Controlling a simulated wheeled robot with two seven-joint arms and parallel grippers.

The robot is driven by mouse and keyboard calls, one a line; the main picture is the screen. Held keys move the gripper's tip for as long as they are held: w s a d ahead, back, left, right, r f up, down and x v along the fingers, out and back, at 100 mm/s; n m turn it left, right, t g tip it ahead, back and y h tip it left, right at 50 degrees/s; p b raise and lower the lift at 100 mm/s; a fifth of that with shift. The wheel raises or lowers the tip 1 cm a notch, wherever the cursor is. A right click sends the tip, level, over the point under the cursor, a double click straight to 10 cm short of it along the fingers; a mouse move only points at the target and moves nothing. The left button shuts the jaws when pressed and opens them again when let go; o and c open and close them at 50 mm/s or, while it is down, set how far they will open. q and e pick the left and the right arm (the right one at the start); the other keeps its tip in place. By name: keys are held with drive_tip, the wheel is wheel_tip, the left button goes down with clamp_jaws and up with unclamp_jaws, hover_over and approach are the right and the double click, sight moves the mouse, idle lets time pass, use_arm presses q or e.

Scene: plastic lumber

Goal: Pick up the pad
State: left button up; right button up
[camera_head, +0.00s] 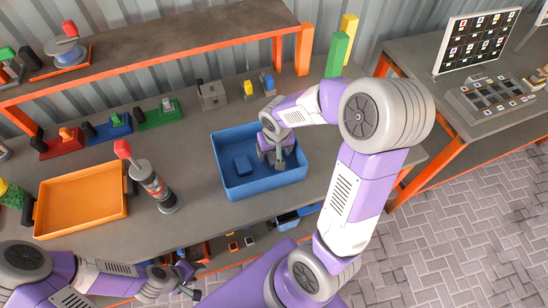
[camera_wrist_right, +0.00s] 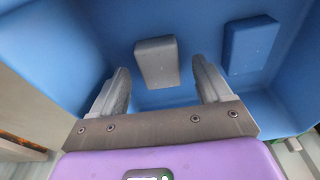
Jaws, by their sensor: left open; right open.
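A blue crate (camera_head: 232,190) stands on the grey workbench. A small blue block (camera_head: 243,165) lies in it, left of my right gripper (camera_head: 277,164); it also shows in the right wrist view (camera_wrist_right: 250,45). A grey rounded block (camera_wrist_right: 157,62) lies in the crate, ahead of and between the right fingertips, with gaps on both sides. I cannot tell which block is the pad. My right gripper is open and empty, pointing down inside the crate; it hides the grey block from the head view. My left gripper (camera_head: 190,280) is open, below the bench's front edge.
Red, blue and green clamp-like tools (camera_head: 110,128) line the bench behind. An orange-edged shelf (camera_head: 150,45) runs above. The bench between cylinder and crate is clear.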

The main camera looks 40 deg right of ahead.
drive_tip(key=shift+f, duration=0.5)
drive_tip(key=c, duration=1.1)
